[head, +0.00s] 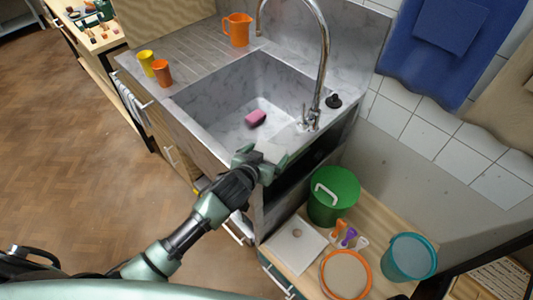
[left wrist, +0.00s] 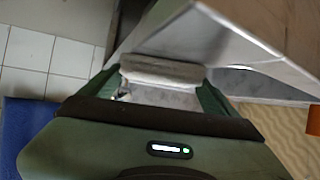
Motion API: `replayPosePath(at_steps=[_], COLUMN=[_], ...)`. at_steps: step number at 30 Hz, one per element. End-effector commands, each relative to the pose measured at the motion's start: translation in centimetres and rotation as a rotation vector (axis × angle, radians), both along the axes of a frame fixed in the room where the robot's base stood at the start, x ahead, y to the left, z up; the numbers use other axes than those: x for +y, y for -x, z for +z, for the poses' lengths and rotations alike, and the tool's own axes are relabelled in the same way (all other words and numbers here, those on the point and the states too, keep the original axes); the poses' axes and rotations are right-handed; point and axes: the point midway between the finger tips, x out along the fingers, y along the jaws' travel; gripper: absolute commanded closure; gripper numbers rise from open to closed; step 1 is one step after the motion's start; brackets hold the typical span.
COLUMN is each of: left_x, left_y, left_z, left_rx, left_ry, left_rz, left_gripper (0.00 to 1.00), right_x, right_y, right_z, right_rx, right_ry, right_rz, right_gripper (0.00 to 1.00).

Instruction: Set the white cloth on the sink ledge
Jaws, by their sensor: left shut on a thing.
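My left gripper (head: 264,158) is at the near right corner of the grey marbled sink (head: 225,103), by the rim below the tap. It is shut on the white cloth (left wrist: 162,72), which shows as a pale folded band between the green fingers in the left wrist view. In the head view the cloth (head: 273,152) is small and partly hidden by the gripper. The sink ledge (head: 299,140) runs close past the fingers. I cannot tell whether the cloth touches it. My right gripper is not in view.
A tall chrome tap (head: 325,60) rises beside the gripper, with a black plug (head: 333,101) near it. A pink sponge (head: 255,118) lies in the basin. Orange and yellow cups (head: 161,72) and an orange jug (head: 237,29) stand beyond. A green bucket (head: 333,197) stands lower right.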

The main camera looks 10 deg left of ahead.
Motion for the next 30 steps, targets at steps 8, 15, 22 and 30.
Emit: replayPosePath(at_steps=[8, 15, 22, 30], left_x=[0.0, 0.2, 1.0, 1.8], left_y=[0.0, 1.3, 5.3, 9.2], left_z=[-0.1, 0.8, 3.0, 5.2], left_rx=[0.001, 0.001, 0.0, 0.001], left_ry=[0.0, 0.0, 0.001, 0.001], left_rz=[0.0, -0.001, 0.0, 0.0], left_gripper=[0.0, 0.0, 0.0, 0.0], right_x=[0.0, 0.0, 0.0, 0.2], right_y=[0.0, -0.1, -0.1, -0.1], right_z=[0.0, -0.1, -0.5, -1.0], right_rx=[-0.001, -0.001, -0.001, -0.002], right_ry=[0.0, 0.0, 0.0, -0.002], right_rz=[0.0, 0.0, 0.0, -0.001], right_gripper=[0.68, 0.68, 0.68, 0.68])
